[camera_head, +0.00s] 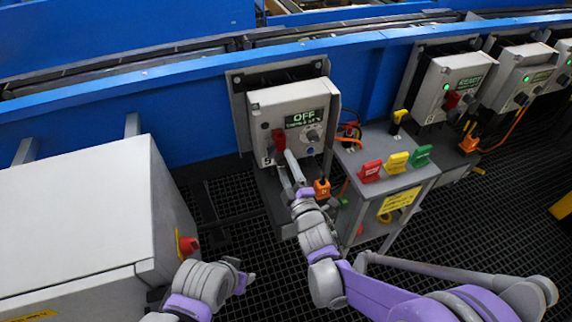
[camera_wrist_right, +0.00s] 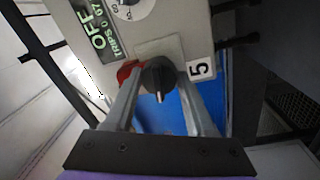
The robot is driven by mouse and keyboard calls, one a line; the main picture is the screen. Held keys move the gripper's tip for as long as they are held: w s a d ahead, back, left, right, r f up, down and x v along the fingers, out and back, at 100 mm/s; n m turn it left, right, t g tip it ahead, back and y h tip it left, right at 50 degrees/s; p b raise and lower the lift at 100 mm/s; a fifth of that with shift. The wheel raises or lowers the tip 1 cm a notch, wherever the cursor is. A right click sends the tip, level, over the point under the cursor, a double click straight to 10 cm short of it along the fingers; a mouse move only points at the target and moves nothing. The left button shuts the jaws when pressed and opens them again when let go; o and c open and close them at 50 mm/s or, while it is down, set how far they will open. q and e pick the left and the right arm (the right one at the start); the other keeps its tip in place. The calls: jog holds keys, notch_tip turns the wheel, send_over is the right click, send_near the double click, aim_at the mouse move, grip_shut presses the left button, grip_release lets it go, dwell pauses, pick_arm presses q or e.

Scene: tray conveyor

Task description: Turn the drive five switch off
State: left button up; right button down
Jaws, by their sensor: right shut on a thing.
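The drive five box (camera_head: 262,101) is a light grey cabinet on the blue conveyor side, its display (camera_head: 304,118) reading OFF. In the right wrist view, a dark rotary switch (camera_wrist_right: 158,75) sits on a grey plate beside the label 5 (camera_wrist_right: 199,70), with a red part (camera_wrist_right: 128,70) to its left. My right gripper (camera_head: 289,165) is at the lower front of the box. Its two fingers (camera_wrist_right: 160,88) stand on either side of the switch and are shut on it; the exact contact is partly hidden. My left gripper (camera_head: 243,279) hangs low, away from the box; its jaws are unclear.
A grey stand (camera_head: 390,183) with red (camera_head: 370,171), yellow (camera_head: 396,162) and green (camera_head: 421,156) tags is close on the right. More drive boxes (camera_head: 455,86) with green lights lie beyond. A large grey cabinet (camera_head: 75,215) fills the left. Dark grating (camera_head: 235,195) lies below.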

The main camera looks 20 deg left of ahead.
jog(key=shift+n, duration=0.9)
jog(key=shift+c, duration=1.2)
grip_release()
jog(key=shift+d, duration=0.1)
jog(key=v, duration=1)
jog(key=shift+s+d, duration=0.25)
